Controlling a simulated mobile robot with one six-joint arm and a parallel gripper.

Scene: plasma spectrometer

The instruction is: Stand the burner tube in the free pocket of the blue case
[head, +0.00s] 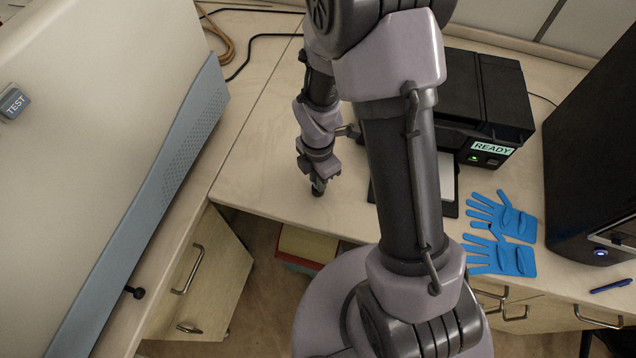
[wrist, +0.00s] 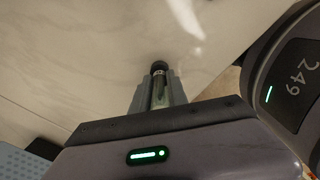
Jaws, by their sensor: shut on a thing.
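My gripper (wrist: 158,92) is shut on the burner tube (wrist: 159,70) in the wrist view. The tube shows a dark round end beyond the fingertips and a pale, greenish clear part between the fingers. In the head view my gripper (head: 318,178) points down over the pale bench, near its front edge. A small dark end (head: 318,190) shows below the fingers; I cannot tell if it touches the bench. The blue case and its free pocket are not visible in either view.
A large instrument with a grey-blue vented side (head: 180,150) stands at left. A black printer (head: 487,100) marked READY, blue gloves (head: 502,253), a black computer tower (head: 590,170) and a blue pen (head: 611,286) are at right. The bench around my gripper is clear.

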